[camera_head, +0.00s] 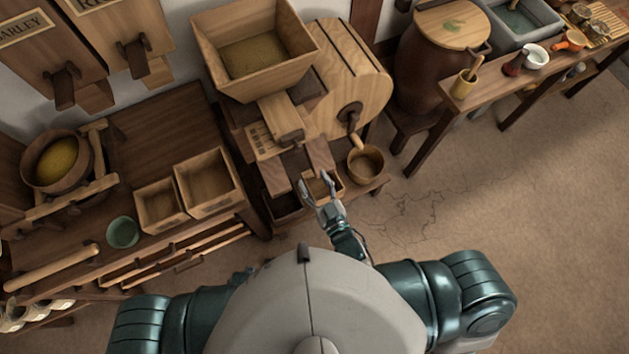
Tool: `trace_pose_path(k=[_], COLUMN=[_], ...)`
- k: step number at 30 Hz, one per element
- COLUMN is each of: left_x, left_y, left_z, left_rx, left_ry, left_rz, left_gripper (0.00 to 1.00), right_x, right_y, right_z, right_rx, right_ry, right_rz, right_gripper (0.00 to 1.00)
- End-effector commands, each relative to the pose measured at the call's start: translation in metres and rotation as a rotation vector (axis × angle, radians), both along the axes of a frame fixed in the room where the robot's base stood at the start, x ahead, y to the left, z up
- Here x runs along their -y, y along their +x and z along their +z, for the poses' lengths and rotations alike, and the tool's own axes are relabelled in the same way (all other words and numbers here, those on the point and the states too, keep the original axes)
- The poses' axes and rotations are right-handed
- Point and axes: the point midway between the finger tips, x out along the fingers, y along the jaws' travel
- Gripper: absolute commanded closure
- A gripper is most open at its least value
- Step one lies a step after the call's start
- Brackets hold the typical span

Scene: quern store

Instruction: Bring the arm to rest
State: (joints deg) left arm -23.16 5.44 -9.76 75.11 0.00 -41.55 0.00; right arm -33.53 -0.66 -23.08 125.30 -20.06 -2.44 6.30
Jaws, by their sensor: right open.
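My right gripper (319,188) is open, with its two fingers spread in front of the quern's low wooden stand. A small wooden box (325,186) sits on the stand just at and beyond the fingertips; I cannot tell whether they touch it. My right forearm runs from the gripper back to my body at the bottom of the view. My left gripper is not in view; only the left shoulder shows.
A wooden quern with a hopper (255,55) stands behind the gripper, with a dipper (366,163) to the right. Open wooden boxes (208,181) and a green bowl (122,232) stand on the left table. A lidded barrel (428,70) stands at right. The floor (480,230) at right is clear.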

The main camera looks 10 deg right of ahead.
Motion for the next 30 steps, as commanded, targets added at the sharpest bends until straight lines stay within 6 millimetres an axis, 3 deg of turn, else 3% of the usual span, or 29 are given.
trace_pose_path(k=[16, 20, 23, 26, 30], left_x=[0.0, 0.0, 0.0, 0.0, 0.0], left_y=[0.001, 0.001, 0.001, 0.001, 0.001], left_z=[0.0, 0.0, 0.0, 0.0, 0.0], left_rx=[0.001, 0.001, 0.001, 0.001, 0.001], left_ry=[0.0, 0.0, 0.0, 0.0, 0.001], left_rz=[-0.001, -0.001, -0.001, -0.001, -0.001], left_gripper=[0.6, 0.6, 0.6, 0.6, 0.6], right_x=[0.0, 0.001, 0.006, 0.019, 0.053], right_y=[0.0, 0.0, 0.0, -0.007, -0.037], right_z=[0.0, -0.019, -0.068, -0.142, -0.252], right_rx=[0.0, -0.044, -0.157, -0.338, -0.631], right_ry=[0.0, -0.016, -0.058, -0.121, -0.215], right_rz=[0.0, 0.001, 0.001, -0.006, -0.024], right_gripper=[0.43, 0.43, 0.43, 0.43, 0.43])
